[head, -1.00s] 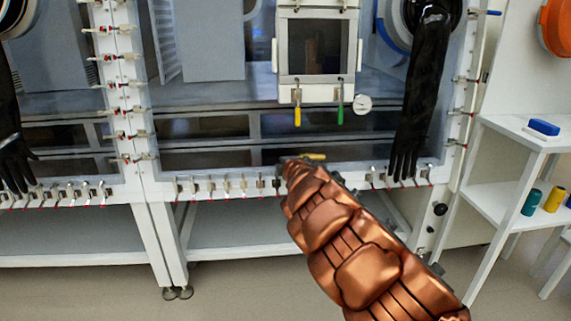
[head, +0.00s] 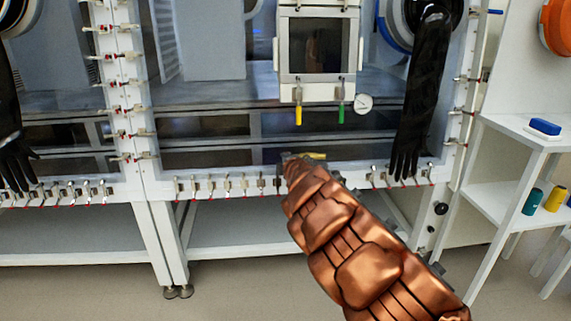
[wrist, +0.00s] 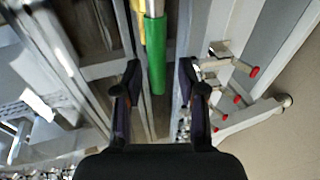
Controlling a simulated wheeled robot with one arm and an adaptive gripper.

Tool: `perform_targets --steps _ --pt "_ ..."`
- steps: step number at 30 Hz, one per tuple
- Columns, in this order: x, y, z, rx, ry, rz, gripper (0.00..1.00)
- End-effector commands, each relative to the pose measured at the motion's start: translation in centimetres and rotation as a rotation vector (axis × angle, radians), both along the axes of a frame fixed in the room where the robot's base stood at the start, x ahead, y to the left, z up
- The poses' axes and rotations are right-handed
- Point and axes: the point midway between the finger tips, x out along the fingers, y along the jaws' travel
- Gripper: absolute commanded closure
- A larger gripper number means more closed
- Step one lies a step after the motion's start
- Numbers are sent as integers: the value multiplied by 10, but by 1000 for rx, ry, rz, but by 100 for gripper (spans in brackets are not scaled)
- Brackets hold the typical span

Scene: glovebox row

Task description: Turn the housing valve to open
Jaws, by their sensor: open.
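A white box housing with a dark window (head: 318,50) is on the glovebox front. A yellow handle (head: 298,115) and a green handle (head: 341,112) hang down below it, with a round gauge (head: 363,103) to their right. A short horizontal yellow piece (head: 316,156) shows beside my gripper (head: 296,158), which my arm mostly hides. In the wrist view my gripper (wrist: 158,70) is open, a finger on each side. The green handle (wrist: 156,65) appears between the fingers, with yellow (wrist: 139,25) beside it. I cannot tell contact or which handle is the housing valve.
Black gloves hang at the right (head: 412,110) and far left (head: 12,135). Several red-tipped clamps (head: 228,185) line the lower frame. A white shelf (head: 510,130) with a blue block (head: 544,127) stands at the right. The floor below is clear.

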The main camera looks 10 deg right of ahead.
Motion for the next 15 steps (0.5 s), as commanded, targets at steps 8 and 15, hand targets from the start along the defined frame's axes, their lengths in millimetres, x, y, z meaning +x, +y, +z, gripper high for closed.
perform_targets --steps 8,15 --pt "-11 -2 2 -3 3 -2 60" --pt "-34 -3 11 -2 0 0 60"
